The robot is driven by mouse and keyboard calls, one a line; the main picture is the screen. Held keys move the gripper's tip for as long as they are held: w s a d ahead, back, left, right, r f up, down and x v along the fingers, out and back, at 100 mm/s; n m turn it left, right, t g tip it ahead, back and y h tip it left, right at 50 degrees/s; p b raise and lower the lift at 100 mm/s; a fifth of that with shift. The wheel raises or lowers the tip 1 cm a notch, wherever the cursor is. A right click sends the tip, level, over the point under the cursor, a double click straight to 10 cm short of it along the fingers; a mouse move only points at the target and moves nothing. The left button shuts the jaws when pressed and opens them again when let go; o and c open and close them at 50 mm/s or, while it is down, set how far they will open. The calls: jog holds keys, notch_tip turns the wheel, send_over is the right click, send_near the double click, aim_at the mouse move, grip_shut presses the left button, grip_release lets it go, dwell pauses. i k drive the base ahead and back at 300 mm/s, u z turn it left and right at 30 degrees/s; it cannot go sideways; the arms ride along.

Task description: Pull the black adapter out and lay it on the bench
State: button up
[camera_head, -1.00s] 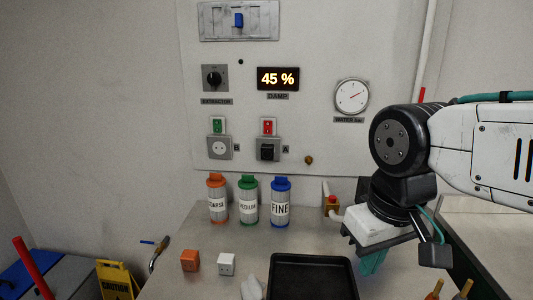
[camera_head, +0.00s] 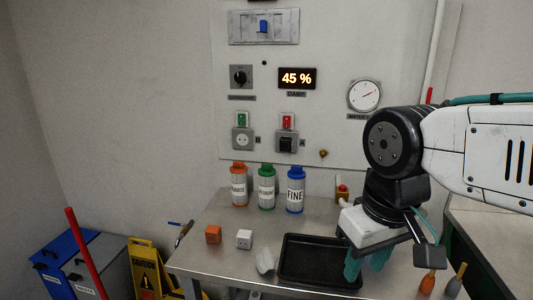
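The black adapter (camera_head: 286,144) is plugged into the right-hand wall socket, under a red switch (camera_head: 287,121) and beside a small label A. The grey metal bench (camera_head: 212,261) stands below the panel. My gripper (camera_head: 366,264) hangs pointing down at the right, over the right end of a black tray, well below and to the right of the adapter. Its teal fingers look apart, with nothing seen between them; the tips are partly hard to make out.
An orange cube (camera_head: 213,234), a white cube (camera_head: 244,239) and a crumpled white piece (camera_head: 265,262) lie left of the black tray (camera_head: 300,283). Three capped canisters (camera_head: 266,187) stand behind. A yellow caution sign (camera_head: 147,266) and blue bin (camera_head: 50,272) are at the left.

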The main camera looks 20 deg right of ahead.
aim_at(285, 142)
jog(key=u, duration=0.45)
jog(key=k, duration=1.1)
jog(key=u, duration=1.1)
jog(key=i, duration=1.75)
jog(key=z, duration=1.1)
jog(key=i, duration=0.5)
jog(key=z, duration=0.4)
